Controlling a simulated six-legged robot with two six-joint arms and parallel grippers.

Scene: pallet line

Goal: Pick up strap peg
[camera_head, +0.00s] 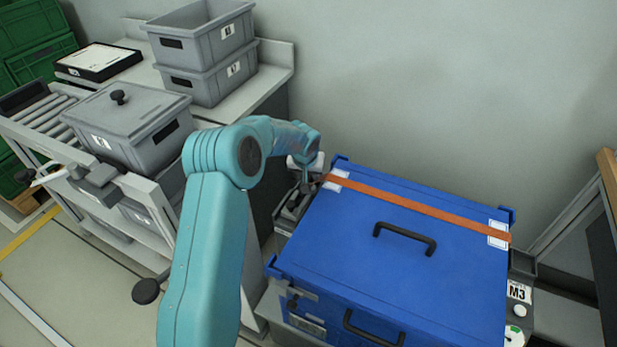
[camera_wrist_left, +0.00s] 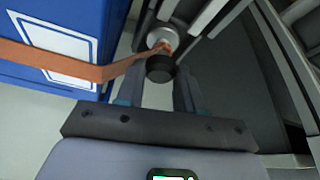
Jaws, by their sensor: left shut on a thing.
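The strap peg (camera_wrist_left: 160,68) is a short dark cylinder at the end of an orange strap (camera_wrist_left: 75,61) in the left wrist view. My left gripper (camera_wrist_left: 160,88) has a finger on each side of the peg and is shut on it. In the head view my left gripper (camera_head: 306,172) is at the far left corner of the blue crate (camera_head: 350,250), where the orange strap (camera_head: 420,208) ends. The peg is too small and covered to make out there. A round metal fitting (camera_wrist_left: 163,35) sits just beyond the peg. My right gripper is out of view.
The blue crate's lid has a black handle (camera_head: 405,238). A device marked M3 (camera_head: 518,292) stands at its right. At left are a roller conveyor (camera_head: 45,118) with a lidded grey bin (camera_head: 130,120), and stacked grey bins (camera_head: 205,80) on a bench. A wall is behind.

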